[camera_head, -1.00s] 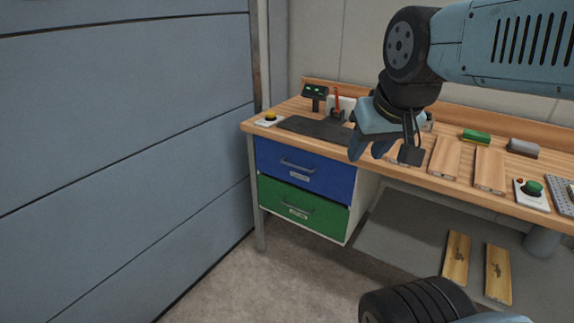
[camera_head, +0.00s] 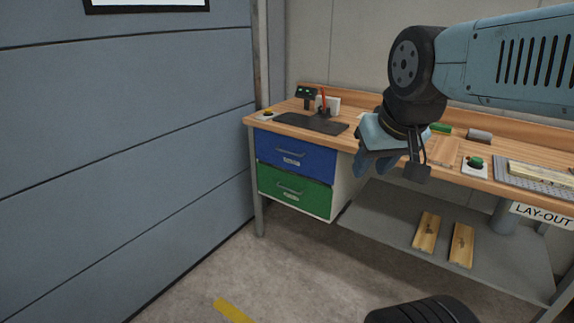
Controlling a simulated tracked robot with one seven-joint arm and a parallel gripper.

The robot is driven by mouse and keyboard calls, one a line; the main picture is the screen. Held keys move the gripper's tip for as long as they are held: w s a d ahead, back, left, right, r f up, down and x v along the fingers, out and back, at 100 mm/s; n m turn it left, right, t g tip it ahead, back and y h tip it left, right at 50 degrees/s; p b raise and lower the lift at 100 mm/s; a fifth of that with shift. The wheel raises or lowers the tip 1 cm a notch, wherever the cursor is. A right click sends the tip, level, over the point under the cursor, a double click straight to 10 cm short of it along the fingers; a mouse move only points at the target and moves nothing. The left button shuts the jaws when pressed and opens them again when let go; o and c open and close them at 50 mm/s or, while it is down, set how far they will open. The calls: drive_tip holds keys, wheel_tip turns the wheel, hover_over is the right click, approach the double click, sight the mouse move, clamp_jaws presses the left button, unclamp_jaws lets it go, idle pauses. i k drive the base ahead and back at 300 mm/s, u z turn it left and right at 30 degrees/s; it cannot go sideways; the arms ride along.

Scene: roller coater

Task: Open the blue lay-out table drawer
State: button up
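The blue drawer (camera_head: 294,156) is the upper of two drawers at the left end of the wooden-topped lay-out table (camera_head: 353,139). It looks shut, its front level with the drawer below. Its grey bar handle (camera_head: 290,153) sits on the front above a small white label. My gripper (camera_head: 381,164) hangs in front of the table, right of the blue drawer in the picture and apart from its handle. The gap between the fingertips is not clear from this angle.
A green drawer (camera_head: 294,189) is directly below. A lower shelf (camera_head: 385,213) holds two wooden pieces. A grey panelled wall (camera_head: 120,150) stands left; floor before the drawers is clear.

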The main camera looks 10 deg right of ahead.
sight(309, 159)
drive_tip(key=z, duration=0.55)
drive_tip(key=i, duration=1.55)
drive_tip(key=u, duration=0.3)
